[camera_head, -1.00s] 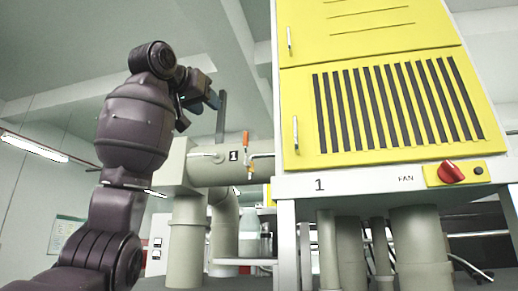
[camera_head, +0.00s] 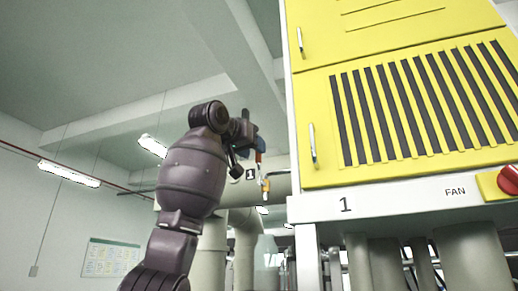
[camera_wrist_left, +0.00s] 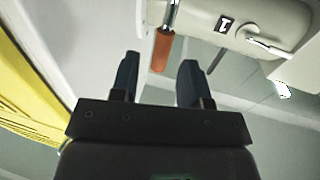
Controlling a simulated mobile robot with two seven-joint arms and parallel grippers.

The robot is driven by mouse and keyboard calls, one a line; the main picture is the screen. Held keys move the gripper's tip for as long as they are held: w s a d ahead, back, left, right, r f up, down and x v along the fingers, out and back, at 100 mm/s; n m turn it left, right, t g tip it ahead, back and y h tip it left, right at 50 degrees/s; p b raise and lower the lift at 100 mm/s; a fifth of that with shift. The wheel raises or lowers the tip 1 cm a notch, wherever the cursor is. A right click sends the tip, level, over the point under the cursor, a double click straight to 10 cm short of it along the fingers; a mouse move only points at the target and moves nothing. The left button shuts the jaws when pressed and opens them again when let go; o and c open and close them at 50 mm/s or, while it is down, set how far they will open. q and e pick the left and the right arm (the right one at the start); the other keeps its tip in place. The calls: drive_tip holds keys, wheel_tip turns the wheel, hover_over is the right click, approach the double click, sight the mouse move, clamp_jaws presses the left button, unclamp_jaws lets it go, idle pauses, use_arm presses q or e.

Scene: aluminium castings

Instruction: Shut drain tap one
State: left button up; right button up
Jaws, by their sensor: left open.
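Drain tap one (camera_head: 265,186) hangs on the grey pipe marked 1 (camera_head: 280,184), left of the yellow cabinet. Its orange lever (camera_head: 259,157) points upward, partly hidden by my gripper. My left gripper (camera_head: 252,132) is open, close to the lever's upper end. In the left wrist view the orange lever (camera_wrist_left: 162,50) shows just past and between the tips of my open left gripper (camera_wrist_left: 160,65), with nothing held. I cannot tell whether a finger touches it. The tap body is mostly out of that view. My right gripper is not in view.
The yellow cabinet (camera_head: 395,178) with a slotted panel and handles stands close on the right, above a white frame (camera_head: 400,205) marked 1. A red FAN knob (camera_head: 509,180) is at the right edge. Grey vertical pipes (camera_head: 470,260) stand below. The left side is open.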

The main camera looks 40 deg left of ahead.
sight(258, 165)
use_arm(q)
drive_tip(key=shift+w+p, duration=0.5)
drive_tip(key=shift+w, duration=1.25)
clamp_jaws()
